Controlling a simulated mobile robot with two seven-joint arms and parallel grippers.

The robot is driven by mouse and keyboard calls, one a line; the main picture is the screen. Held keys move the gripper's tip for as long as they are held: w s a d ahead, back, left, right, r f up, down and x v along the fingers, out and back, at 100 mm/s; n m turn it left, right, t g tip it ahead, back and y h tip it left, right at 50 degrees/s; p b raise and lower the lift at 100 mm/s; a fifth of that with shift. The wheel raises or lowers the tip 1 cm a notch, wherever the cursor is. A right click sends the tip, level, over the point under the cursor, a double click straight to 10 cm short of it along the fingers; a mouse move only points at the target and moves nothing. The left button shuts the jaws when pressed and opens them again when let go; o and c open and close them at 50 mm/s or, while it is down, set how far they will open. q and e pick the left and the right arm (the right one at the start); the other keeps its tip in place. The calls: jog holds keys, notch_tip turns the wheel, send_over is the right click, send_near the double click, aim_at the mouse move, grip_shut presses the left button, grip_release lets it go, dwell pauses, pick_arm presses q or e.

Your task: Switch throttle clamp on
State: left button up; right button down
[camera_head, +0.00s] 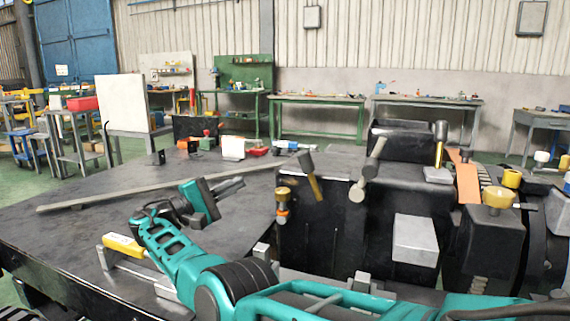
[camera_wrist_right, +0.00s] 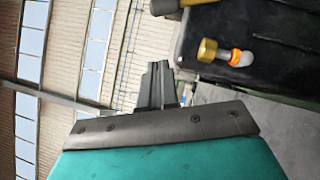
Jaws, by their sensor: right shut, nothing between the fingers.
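A black machine block (camera_head: 335,225) stands right of centre in the head view. On its left face is a brass knob with an orange collar (camera_head: 283,195). The knob also shows at the upper right of the right wrist view (camera_wrist_right: 209,51), with a white tip beside the orange. A brass-coloured lever (camera_head: 312,178) and a grey-brown lever (camera_head: 372,168) rise from the block. I cannot tell which control is the throttle clamp. My right gripper (camera_head: 237,186) is shut and empty, left of the knob and apart from it; its fingers also show in the wrist view (camera_wrist_right: 155,85).
A wide dark table (camera_head: 90,225) lies left of the block, with a long grey bar (camera_head: 150,190) across it. A yellow-topped bracket (camera_head: 123,245) is near my right forearm. Brass caps (camera_head: 498,197) and an orange plate (camera_head: 466,185) stand at the right.

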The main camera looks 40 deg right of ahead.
jog(key=p, duration=0.3)
send_near(300, 154)
jog(key=w+d, duration=0.3)
jog(key=d, duration=0.2)
pick_arm(q)
jog(key=shift+s+a+r, duration=0.25)
jog(key=shift+a+r, duration=0.2)
jog(key=shift+r, duration=0.35)
pick_arm(e)
jog(key=shift+s+d, duration=0.8)
jog(key=shift+s+d+r+m+g+y+p, duration=0.15)
jog(key=shift+s+d+r+m+y+p, duration=0.2)
jog(key=shift+s+r+m+p, duration=0.25)
jog(key=shift+s+d+r+m+g+y+p, duration=0.15)
jog(key=shift+s+d+r+m+y+p, duration=0.1)
jog(key=shift+s+r+m+y+p, duration=0.35)
pick_arm(q)
notch_tip(300, 154, up, 7)
jog(key=p, duration=0.4)
pick_arm(e)
jog(key=s+d+m+t+y, duration=0.1)
jog(key=s+d+m+y, duration=0.2)
jog(key=s+m, duration=0.2)
jog(key=shift+s+r, duration=0.35)
jog(key=shift+s, duration=0.15)
